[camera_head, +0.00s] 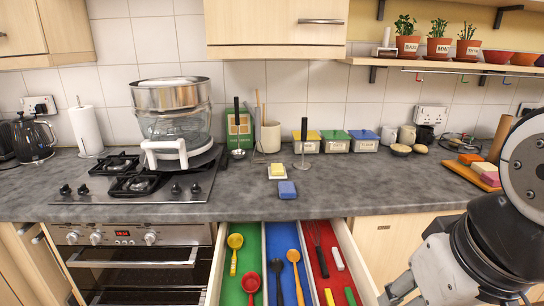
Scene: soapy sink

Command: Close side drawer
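An open drawer (352,262) is pulled out from under the counter, in the lower middle of the head view. Its floor has green, blue and red compartments. A yellow ladle and a red spoon lie in the green one, dark and orange spoons in the blue one, and a whisk with small blocks in the red one. The drawer's front is cut off by the bottom edge. My arm comes in from the right. What seems to be part of my gripper (400,288) shows at the bottom, right of the drawer; its fingertips are not clear.
An oven (135,262) is left of the drawer, with a hob (100,190) above it. A blue sponge (287,190) lies on the counter (340,198) above the drawer. A pale cabinet front (400,232) is to the right.

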